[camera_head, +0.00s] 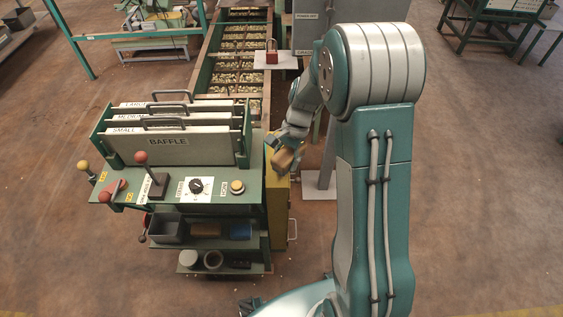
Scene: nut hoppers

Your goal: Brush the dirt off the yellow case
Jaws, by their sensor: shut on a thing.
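The yellow case (278,222) is a tall yellow box on the right side of the green control stand, with a handle on its right face. Dirt on it is too small to make out. My gripper (281,151) is shut on a tan block, likely the brush (288,160), just above the top of the yellow case. Whether the brush touches the case cannot be told. Part of the case is hidden behind the gripper and brush.
The control stand (225,210) carries levers, a dial and a button. Baffle plates (165,148) with handles stand on it. Shelves below hold bins. Behind are a long hopper conveyor (200,75) and a small ledge with a red padlock (271,52).

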